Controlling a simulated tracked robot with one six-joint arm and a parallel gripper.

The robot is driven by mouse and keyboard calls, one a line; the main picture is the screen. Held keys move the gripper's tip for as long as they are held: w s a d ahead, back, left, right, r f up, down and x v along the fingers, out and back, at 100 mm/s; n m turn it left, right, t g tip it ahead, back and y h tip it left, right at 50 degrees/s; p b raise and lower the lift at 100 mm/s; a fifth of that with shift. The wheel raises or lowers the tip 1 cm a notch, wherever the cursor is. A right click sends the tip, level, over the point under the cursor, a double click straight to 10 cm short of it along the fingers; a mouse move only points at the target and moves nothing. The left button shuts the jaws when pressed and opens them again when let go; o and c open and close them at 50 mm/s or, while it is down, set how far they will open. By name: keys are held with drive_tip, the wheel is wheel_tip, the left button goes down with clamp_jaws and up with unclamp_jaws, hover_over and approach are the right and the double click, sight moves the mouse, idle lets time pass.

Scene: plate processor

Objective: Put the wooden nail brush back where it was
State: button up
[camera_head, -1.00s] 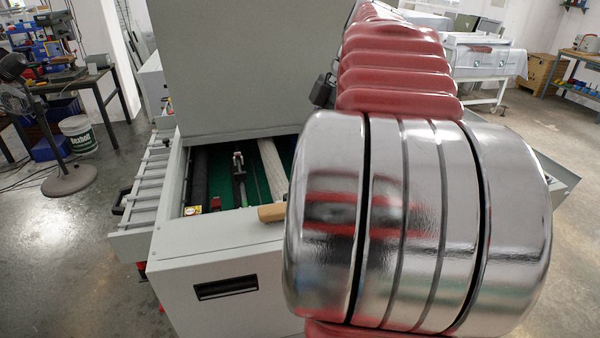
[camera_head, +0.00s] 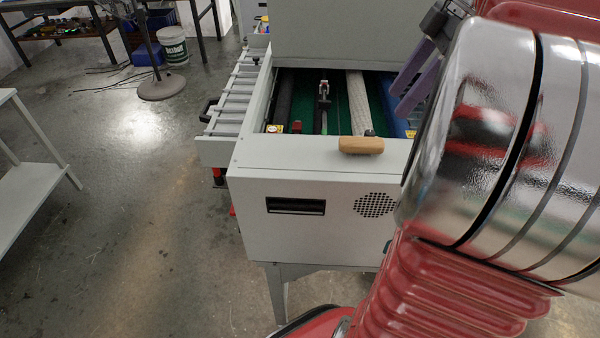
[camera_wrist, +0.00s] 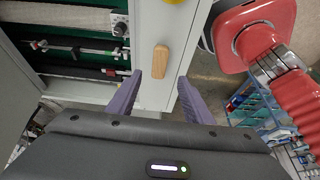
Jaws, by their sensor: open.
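The wooden nail brush (camera_head: 361,145) lies on the front top ledge of the grey plate processor (camera_head: 310,178), near the edge of its open bay. The wrist view also shows the brush (camera_wrist: 161,61), lying free on the ledge beyond the fingertips. My gripper (camera_wrist: 158,82) has two purple fingers spread apart with nothing between them. In the head view my gripper (camera_head: 404,92) shows at the upper right, above the processor and to the right of the brush. Part of it is hidden by my arm.
The open bay holds a pale roller (camera_head: 357,100) and a dark roller (camera_head: 284,103). A roller rack (camera_head: 235,95) is on the processor's left side. A white shelf (camera_head: 30,165) stands at far left. The floor between them is clear.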

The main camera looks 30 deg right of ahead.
drive_tip(key=w+a+f+m+h, duration=0.1)
drive_tip(key=a+f, duration=0.1)
drive_tip(key=a, duration=0.3)
drive_tip(key=w+a+f+m+h, duration=0.1)
drive_tip(key=a+f+m, duration=0.1)
drive_tip(key=a, duration=0.3)
drive_tip(key=a+f+m, duration=0.2)
drive_tip(key=a, duration=0.3)
drive_tip(key=shift+w+a+f+h, duration=0.1)
drive_tip(key=shift+w+a+h, duration=0.05)
drive_tip(key=shift+w+h, duration=0.25)
drive_tip(key=s+a+f+m+t, duration=0.1)
drive_tip(key=a+f+m, duration=0.2)
drive_tip(key=a, duration=0.3)
drive_tip(key=s+a+f+m+t+h, duration=0.1)
drive_tip(key=s+a+f+m+t, duration=0.1)
drive_tip(key=a+f, duration=0.4)
drive_tip(key=shift+s+a+m, duration=0.25)
drive_tip(key=shift+a+m, duration=0.2)
drive_tip(key=shift+m, duration=0.05)
drive_tip(key=shift+c, duration=0.4)
